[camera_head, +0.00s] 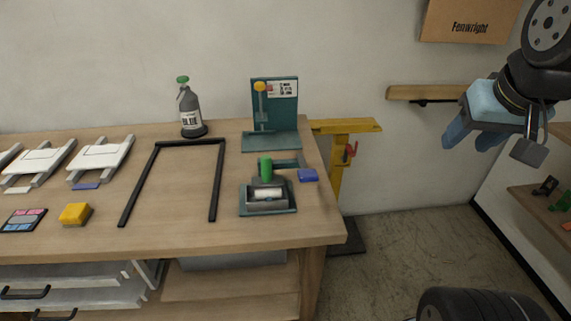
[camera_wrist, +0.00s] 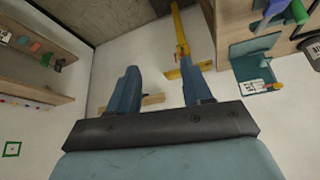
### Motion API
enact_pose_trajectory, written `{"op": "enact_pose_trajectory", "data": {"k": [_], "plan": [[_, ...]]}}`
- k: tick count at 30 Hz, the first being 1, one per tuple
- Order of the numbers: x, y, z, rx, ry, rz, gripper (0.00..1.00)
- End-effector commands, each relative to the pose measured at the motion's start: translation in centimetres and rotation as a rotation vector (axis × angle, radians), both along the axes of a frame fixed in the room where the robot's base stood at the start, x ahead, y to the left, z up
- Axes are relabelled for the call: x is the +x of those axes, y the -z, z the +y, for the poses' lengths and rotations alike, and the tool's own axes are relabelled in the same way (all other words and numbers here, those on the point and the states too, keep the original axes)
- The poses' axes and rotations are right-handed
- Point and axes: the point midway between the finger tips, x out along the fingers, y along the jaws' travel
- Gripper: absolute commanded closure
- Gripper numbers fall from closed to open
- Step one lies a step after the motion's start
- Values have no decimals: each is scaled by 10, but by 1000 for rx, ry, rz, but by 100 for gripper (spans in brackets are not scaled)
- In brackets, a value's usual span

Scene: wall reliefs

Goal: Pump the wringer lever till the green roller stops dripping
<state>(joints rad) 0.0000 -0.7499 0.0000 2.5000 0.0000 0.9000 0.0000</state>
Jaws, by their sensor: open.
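The wringer (camera_head: 286,207) stands near the bench's right end, with a pale roller lying in its grey tray. An upright green cylinder (camera_head: 265,168), seemingly the green roller, stands at its back; drips are too small to tell. A grey lever runs right from it to a blue handle (camera_head: 308,175). A green end and blue-violet grip, probably these, show at the top right of the wrist view (camera_wrist: 299,11). My gripper (camera_head: 468,140) is open and empty, in the air well right of the bench. Its blue fingers show apart in the wrist view (camera_wrist: 158,72).
A teal stand (camera_head: 286,112) with a yellow knob is behind the wringer. A black frame (camera_head: 217,182), grey bottle (camera_head: 191,115) and yellow block (camera_head: 75,213) are on the bench (camera_head: 170,220). A yellow stand (camera_head: 338,150) is beside it. Shelves (camera_head: 540,205) are at right.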

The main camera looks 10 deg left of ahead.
Motion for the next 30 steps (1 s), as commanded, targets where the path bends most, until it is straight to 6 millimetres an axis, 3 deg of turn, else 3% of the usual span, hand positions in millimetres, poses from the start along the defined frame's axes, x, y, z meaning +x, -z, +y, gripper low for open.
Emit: {"op": "enact_pose_trajectory", "data": {"k": [2, 15, 30], "plan": [[0, 0, 0, 0, 0, 0, 59], [0, 0, 0, 0, 0, 0, 100], [0, 0, 0, 0, 0, 0, 100]]}}
